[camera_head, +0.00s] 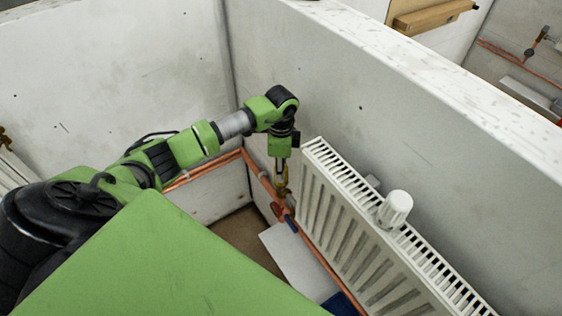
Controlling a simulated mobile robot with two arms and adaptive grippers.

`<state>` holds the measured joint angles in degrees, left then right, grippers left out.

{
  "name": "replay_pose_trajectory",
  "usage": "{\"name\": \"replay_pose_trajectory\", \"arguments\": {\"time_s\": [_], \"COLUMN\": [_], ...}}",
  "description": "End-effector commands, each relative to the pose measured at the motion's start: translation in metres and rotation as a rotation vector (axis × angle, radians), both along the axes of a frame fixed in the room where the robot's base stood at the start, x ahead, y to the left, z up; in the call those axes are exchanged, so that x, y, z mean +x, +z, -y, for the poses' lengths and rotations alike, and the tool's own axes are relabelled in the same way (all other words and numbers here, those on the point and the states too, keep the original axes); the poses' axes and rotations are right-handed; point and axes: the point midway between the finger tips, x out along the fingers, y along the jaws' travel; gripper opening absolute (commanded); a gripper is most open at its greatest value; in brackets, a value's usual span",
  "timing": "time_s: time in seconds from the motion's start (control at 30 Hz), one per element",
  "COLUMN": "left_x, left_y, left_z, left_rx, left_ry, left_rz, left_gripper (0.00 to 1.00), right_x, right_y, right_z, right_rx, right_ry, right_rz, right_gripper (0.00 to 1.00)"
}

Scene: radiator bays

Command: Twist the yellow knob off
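A small yellowish part shows at the fingertips, above the copper pipe (319,255). It is too small to tell whether this is the yellow knob or part of the gripper, or whether the fingers are closed on it. No other yellow knob is clearly seen. My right gripper is not in view.
The white radiator (352,238) stands along the wall, with a white cylinder (395,208) at its top. A red handle (276,209) and a blue handle (291,224) sit on the pipe below my gripper. White walls enclose the corner tightly.

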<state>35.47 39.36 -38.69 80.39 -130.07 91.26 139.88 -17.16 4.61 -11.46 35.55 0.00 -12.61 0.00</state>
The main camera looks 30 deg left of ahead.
Motion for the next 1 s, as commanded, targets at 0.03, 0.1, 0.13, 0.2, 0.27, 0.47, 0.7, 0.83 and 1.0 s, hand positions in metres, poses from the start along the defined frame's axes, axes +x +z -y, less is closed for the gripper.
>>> {"name": "replay_pose_trajectory", "arguments": {"time_s": [0.03,0.1,0.13,0.2,0.27,0.47,0.7,0.83,1.0], "left_x": [-0.003,-0.004,-0.004,-0.004,-0.004,-0.004,-0.002,0.000,0.001], "left_y": [-0.005,-0.005,-0.005,-0.005,-0.004,0.002,0.011,0.012,0.014], "left_z": [0.002,0.002,0.002,0.002,0.002,0.002,0.001,0.001,0.000], "left_rx": [-0.002,-0.002,-0.002,-0.002,-0.003,-0.002,-0.002,-0.001,-0.001], "left_ry": [-0.002,-0.003,-0.004,-0.004,-0.005,-0.006,-0.005,-0.005,-0.004], "left_rz": [-0.009,-0.010,-0.010,-0.010,-0.011,-0.010,-0.006,-0.002,0.003], "left_gripper": [0.06,0.06,0.06,0.06,0.06,0.06,0.06,0.06,0.49], "right_x": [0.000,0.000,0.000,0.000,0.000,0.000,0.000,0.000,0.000], "right_y": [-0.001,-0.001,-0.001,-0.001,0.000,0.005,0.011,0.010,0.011], "right_z": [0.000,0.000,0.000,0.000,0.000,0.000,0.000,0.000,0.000], "right_rx": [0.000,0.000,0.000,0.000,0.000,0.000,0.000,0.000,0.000], "right_ry": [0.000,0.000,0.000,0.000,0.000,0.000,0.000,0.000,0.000], "right_rz": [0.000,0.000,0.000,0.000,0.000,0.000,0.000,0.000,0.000], "right_gripper": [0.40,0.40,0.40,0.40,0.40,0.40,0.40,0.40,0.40]}}
